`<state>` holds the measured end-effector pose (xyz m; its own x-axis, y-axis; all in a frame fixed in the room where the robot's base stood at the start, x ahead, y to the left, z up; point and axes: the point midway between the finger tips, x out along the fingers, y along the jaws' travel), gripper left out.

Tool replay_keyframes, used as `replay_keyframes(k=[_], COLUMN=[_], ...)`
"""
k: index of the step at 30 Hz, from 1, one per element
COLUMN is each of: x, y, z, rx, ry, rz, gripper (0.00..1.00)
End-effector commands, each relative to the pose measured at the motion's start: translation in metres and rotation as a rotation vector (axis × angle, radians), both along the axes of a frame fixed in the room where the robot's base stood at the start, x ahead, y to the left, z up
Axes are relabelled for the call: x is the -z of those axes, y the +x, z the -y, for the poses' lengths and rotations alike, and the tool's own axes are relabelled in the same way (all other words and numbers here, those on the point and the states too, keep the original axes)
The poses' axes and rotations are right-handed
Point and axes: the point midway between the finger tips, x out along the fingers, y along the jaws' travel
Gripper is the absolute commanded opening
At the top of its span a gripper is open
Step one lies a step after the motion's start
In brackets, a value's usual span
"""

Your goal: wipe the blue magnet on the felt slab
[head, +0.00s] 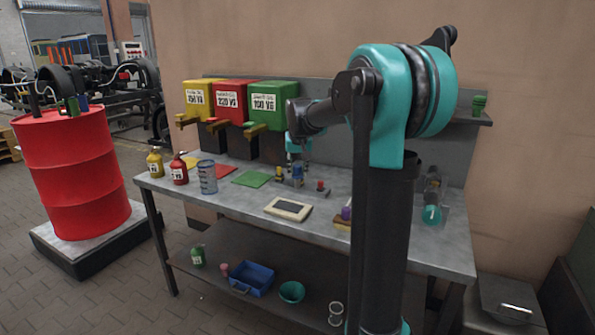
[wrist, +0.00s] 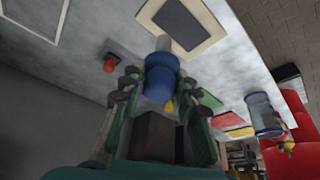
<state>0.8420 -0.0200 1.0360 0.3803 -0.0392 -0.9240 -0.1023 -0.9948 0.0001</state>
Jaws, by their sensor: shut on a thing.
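The blue magnet (head: 298,174) is a short blue cylinder; in the wrist view (wrist: 160,78) it sits between my fingers, with a grey end pointing away from them. My gripper (head: 298,160) is shut on it. In the head view the magnet is low, close to the bench top; I cannot tell whether it touches it. The felt slab (head: 288,209), a dark pad in a cream frame, lies flat on the bench in front of my gripper. It also shows at the top of the wrist view (wrist: 182,24), apart from the magnet.
A yellow magnet (head: 279,175) and a red magnet (head: 320,187) stand beside my gripper. A purple piece (head: 346,213) is right of the slab, partly behind my arm. A blue-tinted jar (head: 208,177) and red bottle (head: 179,170) stand left. Coloured bins (head: 233,98) line the back.

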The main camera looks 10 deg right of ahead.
Motion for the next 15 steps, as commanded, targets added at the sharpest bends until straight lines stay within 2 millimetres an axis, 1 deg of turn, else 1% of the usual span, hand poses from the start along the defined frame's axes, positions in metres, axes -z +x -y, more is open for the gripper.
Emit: replay_keyframes(k=[15], x=[-0.054], y=[0.000], z=[0.000], rx=[0.000], ry=[0.000], rz=[0.000], gripper=[0.00])
